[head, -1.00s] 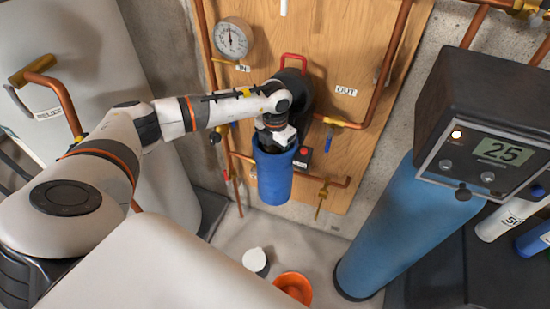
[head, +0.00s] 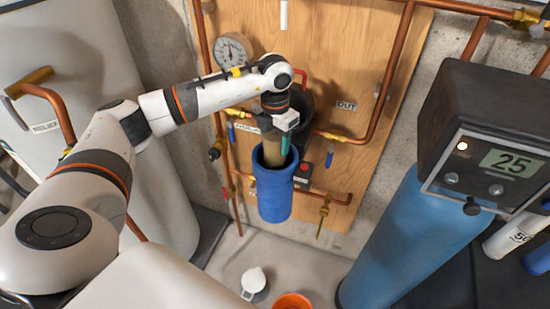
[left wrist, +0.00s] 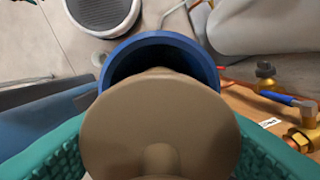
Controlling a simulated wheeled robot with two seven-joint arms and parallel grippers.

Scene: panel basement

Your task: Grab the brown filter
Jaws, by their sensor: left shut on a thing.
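The brown filter (head: 272,154) stands upright, partly out of the open top of the blue housing (head: 274,197), its lower part hidden inside. My left gripper (head: 277,140) is above the housing, shut on the upper end of the filter. In the left wrist view the filter's round tan end (left wrist: 158,118) fills the middle between the teal finger pads. The blue housing's rim (left wrist: 160,40) curves behind it. My right gripper is not in view.
A wooden panel (head: 340,50) carries copper pipes, valves and a gauge (head: 233,49). A blue tank (head: 420,235) with a dark control head (head: 490,110) stands at the right. A white container (head: 254,281) and an orange bucket (head: 291,302) are on the floor.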

